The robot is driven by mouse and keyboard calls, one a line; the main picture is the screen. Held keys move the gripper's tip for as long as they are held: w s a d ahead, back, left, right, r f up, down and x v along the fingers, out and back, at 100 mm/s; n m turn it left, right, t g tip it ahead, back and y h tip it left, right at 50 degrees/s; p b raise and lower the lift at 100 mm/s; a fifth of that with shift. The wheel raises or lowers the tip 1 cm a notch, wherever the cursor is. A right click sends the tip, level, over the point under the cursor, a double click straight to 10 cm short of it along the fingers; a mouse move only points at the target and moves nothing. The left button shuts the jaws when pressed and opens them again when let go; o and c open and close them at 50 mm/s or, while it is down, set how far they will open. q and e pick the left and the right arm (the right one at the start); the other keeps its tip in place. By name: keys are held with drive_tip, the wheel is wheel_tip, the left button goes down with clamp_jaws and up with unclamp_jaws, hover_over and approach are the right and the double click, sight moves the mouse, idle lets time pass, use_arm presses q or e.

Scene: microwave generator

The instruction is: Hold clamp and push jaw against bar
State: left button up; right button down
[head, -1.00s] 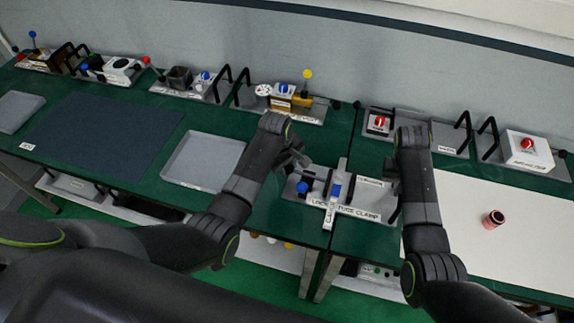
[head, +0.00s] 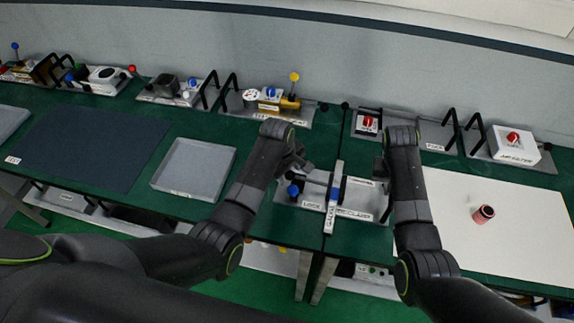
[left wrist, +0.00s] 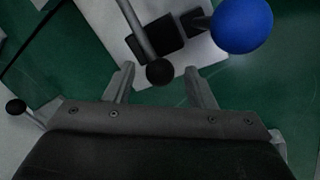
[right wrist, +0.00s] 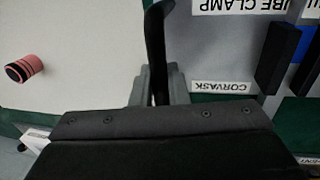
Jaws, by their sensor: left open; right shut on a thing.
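The tube clamp (head: 355,213) is a grey labelled fixture near the table's front edge. A white strip with a blue part (head: 335,194) crosses it, beside a dark upright block. A blue ball knob (head: 293,190) is at its left end; the knob looks large in the left wrist view (left wrist: 243,25). My left gripper (head: 297,170) is open above that end. In the left wrist view a rod with a dark ball end (left wrist: 158,72) shows between its fingers; I cannot tell contact. My right gripper (right wrist: 158,88) is shut on a black bar handle (right wrist: 155,35) at the clamp's right end.
A grey tray (head: 195,168) and dark mat (head: 90,140) lie to the left. A white board (head: 520,225) with a red-and-black cylinder (head: 483,214) lies to the right. Several fixtures with black handles, including a white box (head: 513,146), line the back wall.

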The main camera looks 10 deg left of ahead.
use_arm(q)
wheel_tip(320, 180, up, 12)
drive_tip(key=s+a, duration=0.1)
drive_tip(key=s, duration=0.1)
drive_tip(key=shift+a+f, duration=0.15)
drive_tip(key=shift+f, duration=0.05)
drive_tip(key=shift+w+f, duration=0.1)
use_arm(e)
drive_tip(key=c, duration=1.3)
unclamp_jaws()
drive_tip(key=shift+w, duration=0.1)
